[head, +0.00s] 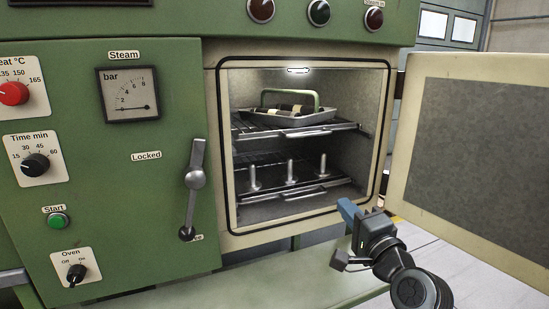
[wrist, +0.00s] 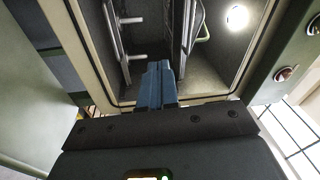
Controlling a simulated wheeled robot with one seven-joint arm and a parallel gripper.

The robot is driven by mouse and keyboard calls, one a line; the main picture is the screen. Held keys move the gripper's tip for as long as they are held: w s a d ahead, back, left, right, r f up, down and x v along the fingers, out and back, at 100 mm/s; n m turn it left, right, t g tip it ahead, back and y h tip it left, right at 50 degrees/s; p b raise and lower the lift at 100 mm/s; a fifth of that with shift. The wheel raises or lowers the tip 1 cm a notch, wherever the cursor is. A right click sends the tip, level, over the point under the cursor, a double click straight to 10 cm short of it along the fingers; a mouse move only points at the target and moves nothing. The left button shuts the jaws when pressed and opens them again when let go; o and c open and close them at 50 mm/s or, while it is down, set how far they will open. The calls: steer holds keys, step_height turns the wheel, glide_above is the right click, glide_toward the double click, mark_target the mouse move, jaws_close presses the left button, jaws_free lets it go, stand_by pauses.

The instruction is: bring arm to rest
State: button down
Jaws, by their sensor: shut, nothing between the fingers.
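My gripper (head: 346,210) is in front of the open oven chamber, at its lower right corner in the head view. Its blue fingers are shut together with nothing between them, and they also show in the wrist view (wrist: 158,85). My arm comes in from the bottom right of the head view. The gripper appears clear of the racks inside; its exact distance from the chamber's front frame (head: 226,150) is hard to tell.
The oven door (head: 470,150) stands open at the right, near my arm. A tray (head: 262,116) with a green handle (head: 318,99) sits on the upper rack. The lower rack (head: 300,198) has upright metal pegs. A lever (head: 195,180) is left of the opening.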

steer(key=s+d+f+n+g+h+p, duration=0.1)
steer(key=s+f+n, duration=0.1)
steer(key=s+f, duration=0.5)
steer(key=s+d+f+n+g+h, duration=0.1)
steer(key=s+f+n+h, duration=0.1)
steer(key=s, duration=0.9)
steer(key=s+d+f+n+h+p, duration=0.15)
steer(key=s+f, duration=0.35)
steer(key=s, duration=0.5)
steer(key=s+r+n+g+p, duration=0.1)
steer(key=s+r+n, duration=0.3)
steer(key=s, duration=0.8)
steer(key=s+r+n+g, duration=0.1)
steer(key=s+r+n, duration=0.3)
steer(key=s, duration=0.8)
steer(key=shift+s+a+r+p, duration=0.15)
steer(key=shift+a+r+p, duration=0.1)
steer(key=shift+a+p, duration=0.15)
